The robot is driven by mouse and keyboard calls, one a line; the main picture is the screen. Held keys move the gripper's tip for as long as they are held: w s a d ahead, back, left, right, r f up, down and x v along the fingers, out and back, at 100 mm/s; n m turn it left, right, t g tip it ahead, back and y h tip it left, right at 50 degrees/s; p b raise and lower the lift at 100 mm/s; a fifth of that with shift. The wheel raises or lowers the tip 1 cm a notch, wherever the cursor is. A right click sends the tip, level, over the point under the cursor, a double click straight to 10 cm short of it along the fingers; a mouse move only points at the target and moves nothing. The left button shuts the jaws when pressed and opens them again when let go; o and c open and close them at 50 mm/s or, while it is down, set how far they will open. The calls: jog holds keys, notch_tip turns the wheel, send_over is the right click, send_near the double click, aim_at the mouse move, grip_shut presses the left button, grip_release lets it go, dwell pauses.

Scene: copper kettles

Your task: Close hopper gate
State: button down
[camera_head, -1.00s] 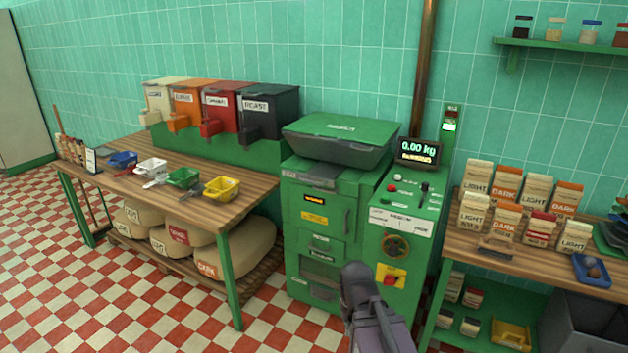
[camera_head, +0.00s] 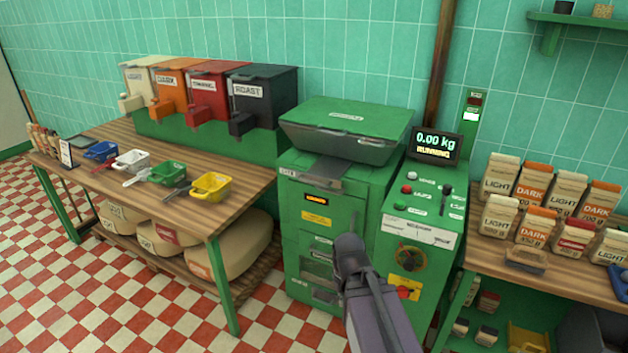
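The green machine (camera_head: 300,250) stands between the two tables. Its hopper (camera_head: 345,135) sits on top with the green lid down. A grey metal plate (camera_head: 325,168) slopes out below the hopper's front left; a small label sits beside it, too small to read surely. I cannot tell whether this plate is the gate, or how far the gate is open. My arm (camera_head: 378,310) rises from the bottom edge in front of the machine and ends in a dark rounded joint. No gripper fingers show, and nothing is seen held. The arm covers part of the machine's lower front.
A display (camera_head: 433,146) reads 0.00 kg and RUNNING. The control panel (camera_head: 425,200) has knobs and a lever. The left table (camera_head: 120,185) holds colored bins and scoops; sacks lie beneath. The right table (camera_head: 500,262) holds bags. Checkered floor (camera_head: 130,300) is open at front left.

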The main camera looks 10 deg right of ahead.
jog(key=shift+w+a, duration=0.35)
jog(key=shift+w, duration=0.15)
jog(key=shift+a, duration=0.1)
jog(key=w+r+n+t+h+b, duration=0.25)
jog(key=w+n+t+h, duration=0.3)
jog(key=w+n, duration=1)
jog(key=w+a+r+n+t+h+b, duration=0.1)
jog(key=w+a+r+n+t, duration=0.2)
jog(key=w+n, duration=0.4)
jog(key=w+a+r+n+t+h+b, duration=0.2)
jog(key=w+a+r+n+t, duration=0.2)
jog(key=w, duration=0.7)
jog(key=a+n, duration=0.2)
jog(key=shift+w+a+n, duration=0.2)
jog(key=shift+w+n, duration=0.05)
jog(key=shift+n, duration=0.1)
jog(key=shift+f+t, duration=0.1)
jog(key=shift+t, duration=0.15)
